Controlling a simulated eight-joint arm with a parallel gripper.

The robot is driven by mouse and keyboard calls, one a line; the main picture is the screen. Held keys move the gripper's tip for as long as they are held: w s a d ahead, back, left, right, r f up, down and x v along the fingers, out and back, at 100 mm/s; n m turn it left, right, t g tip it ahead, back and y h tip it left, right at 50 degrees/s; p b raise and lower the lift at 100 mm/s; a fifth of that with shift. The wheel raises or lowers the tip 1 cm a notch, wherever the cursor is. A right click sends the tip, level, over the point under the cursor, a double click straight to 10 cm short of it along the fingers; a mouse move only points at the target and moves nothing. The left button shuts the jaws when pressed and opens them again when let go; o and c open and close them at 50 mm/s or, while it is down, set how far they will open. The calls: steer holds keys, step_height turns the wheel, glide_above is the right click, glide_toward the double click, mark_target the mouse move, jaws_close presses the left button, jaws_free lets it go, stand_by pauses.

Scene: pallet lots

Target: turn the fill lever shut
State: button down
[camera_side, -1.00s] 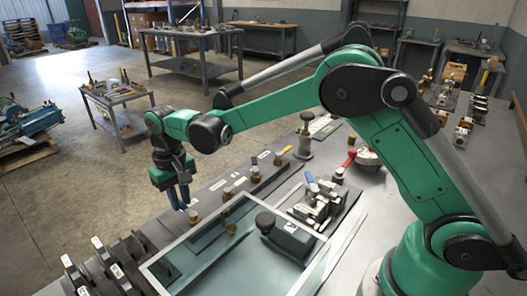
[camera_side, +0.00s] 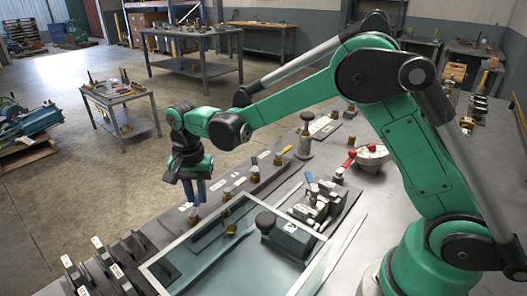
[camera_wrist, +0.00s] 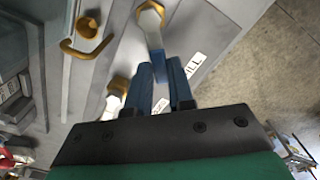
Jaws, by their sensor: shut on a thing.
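The fill lever (camera_wrist: 153,37) shows in the wrist view as a handle running from a hex-headed brass fitting (camera_wrist: 150,14) down between my fingers. My gripper (camera_wrist: 161,88) has blue fingers, one on each side of the blue handle end, and is shut on it. A white label (camera_wrist: 190,66) beside it ends in "ILL", its first part hard to read. In the side view my gripper (camera_side: 194,192) points down at the left end of the row of fittings, and its fingers largely hide the lever.
In the wrist view, another brass fitting (camera_wrist: 118,92) lies close left of my fingers, and a brass hook-shaped handle (camera_wrist: 88,45) farther left.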

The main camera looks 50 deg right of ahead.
steer(key=m, duration=0.2)
steer(key=s+m, duration=0.1)
steer(key=m, duration=0.1)
steer(key=shift+s+d, duration=0.15)
steer(key=shift+d, duration=0.25)
steer(key=shift+s+d+m, duration=0.1)
steer(key=shift+s+m, duration=0.2)
steer(key=shift+m, duration=0.65)
steer(key=shift+s+m, duration=0.3)
steer(key=shift+m, duration=0.65)
steer(key=c, duration=0.8)
jaws_free()
